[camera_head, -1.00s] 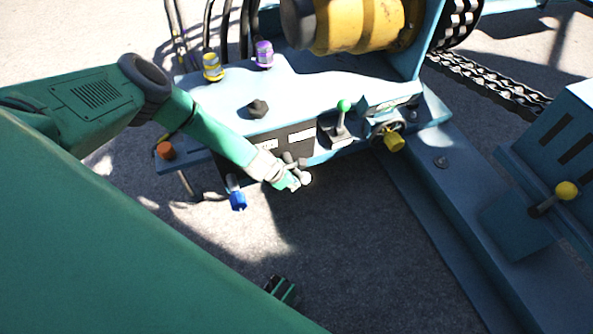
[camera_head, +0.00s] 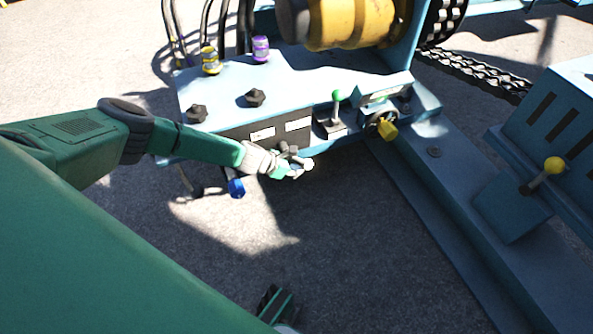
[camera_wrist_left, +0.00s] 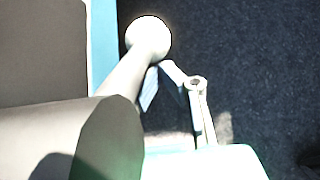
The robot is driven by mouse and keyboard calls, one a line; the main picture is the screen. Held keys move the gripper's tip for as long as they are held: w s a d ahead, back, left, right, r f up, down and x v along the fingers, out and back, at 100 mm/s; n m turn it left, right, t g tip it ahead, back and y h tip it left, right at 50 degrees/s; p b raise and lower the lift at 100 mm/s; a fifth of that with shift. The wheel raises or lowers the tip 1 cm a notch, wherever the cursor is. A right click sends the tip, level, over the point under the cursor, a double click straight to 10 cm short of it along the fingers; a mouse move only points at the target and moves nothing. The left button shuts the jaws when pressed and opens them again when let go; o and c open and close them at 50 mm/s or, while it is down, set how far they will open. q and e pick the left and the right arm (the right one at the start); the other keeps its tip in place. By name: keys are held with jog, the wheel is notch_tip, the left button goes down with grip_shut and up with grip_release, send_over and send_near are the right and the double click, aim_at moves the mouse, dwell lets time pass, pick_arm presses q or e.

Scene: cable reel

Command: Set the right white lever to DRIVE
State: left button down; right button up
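A white ball-shaped knob, the end of a white lever (camera_head: 308,163), shows at the front edge of the blue control panel (camera_head: 225,95). In the left wrist view the white knob (camera_wrist_left: 148,38) sits on a pale shaft. My left gripper (camera_head: 291,172) is at this lever, just below and left of its knob. A thin jointed finger of my left gripper (camera_wrist_left: 190,88) lies right of the shaft. The other finger is hidden, and I cannot tell whether the finger touches the lever. The lever's base and any second white lever are hidden by my gripper.
A blue knob (camera_head: 235,188) hangs below my left forearm. Another yellow-knobbed lever (camera_head: 545,172) stands far right. The ground in front of the panel is clear.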

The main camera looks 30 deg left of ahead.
pick_arm(q)
jog(key=v, duration=1.2)
jog(key=shift+f, duration=0.1)
